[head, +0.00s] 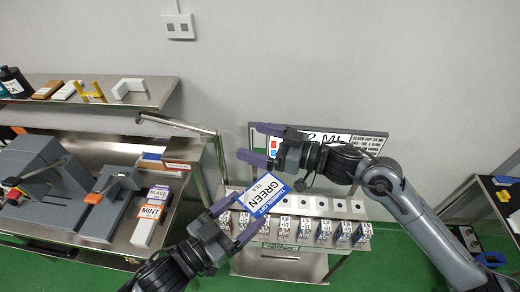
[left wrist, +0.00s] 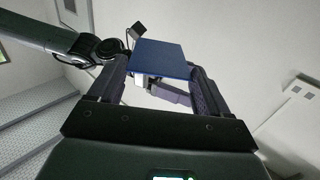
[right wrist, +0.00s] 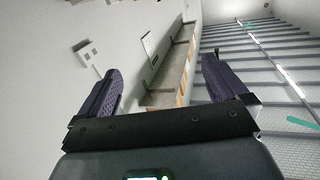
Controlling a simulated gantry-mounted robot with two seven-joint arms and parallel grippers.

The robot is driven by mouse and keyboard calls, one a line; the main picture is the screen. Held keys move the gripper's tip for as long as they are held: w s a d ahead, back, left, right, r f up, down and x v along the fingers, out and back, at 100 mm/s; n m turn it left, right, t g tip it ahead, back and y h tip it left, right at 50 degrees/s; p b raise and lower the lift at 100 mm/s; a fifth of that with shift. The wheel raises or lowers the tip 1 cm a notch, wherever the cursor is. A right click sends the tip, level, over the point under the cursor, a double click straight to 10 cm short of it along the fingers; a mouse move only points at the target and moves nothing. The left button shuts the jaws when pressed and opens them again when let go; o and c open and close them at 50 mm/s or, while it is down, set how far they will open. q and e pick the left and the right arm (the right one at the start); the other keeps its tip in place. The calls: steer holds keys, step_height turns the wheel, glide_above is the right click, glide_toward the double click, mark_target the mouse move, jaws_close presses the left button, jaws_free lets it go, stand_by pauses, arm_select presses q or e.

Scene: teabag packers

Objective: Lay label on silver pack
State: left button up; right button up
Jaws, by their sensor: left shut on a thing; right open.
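A blue-and-white label card (head: 265,195) printed "GREEN" and "TEA" is held in my left gripper (head: 238,216), tilted in the air above the front of the rack. In the left wrist view its plain blue face (left wrist: 160,58) spans between the two fingers. My right gripper (head: 260,143) is open and empty, above and behind the card, in front of the wall board. In the right wrist view nothing lies between its fingers (right wrist: 160,88). I cannot make out a clear silver pack; small light squares with dark dots (head: 322,204) stand in a row on the rack.
The rack (head: 295,264) carries several small printed packs (head: 325,230) along its front. A metal cart at left holds grey machines (head: 106,212) and boxes marked MINT (head: 149,212) and BLACK (head: 159,192). A shelf (head: 152,93) hangs above it. A lettered board (head: 350,143) stands behind my right arm.

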steer(key=s+a+r+n+g+h, duration=0.3)
steer(key=s+a+n, duration=0.3)
steer(key=a+n, duration=0.15)
steer(key=s+a+r+n+g+h, duration=0.2)
steer(key=s+a+n+g+h, duration=0.1)
steer(key=s+a+n, duration=0.45)
steer(key=h, duration=1.1)
glide_above(259, 193)
steer(key=shift+t, duration=0.3)
step_height(259, 193, down, 11)
steer(key=shift+d+r, duration=0.15)
steer(key=shift+r, duration=0.05)
arm_select(q)
steer(key=shift+s+d, duration=0.1)
arm_select(e)
steer(key=c, duration=0.9)
arm_select(q)
steer(key=o, duration=0.9)
arm_select(e)
steer(key=shift+c, duration=0.2)
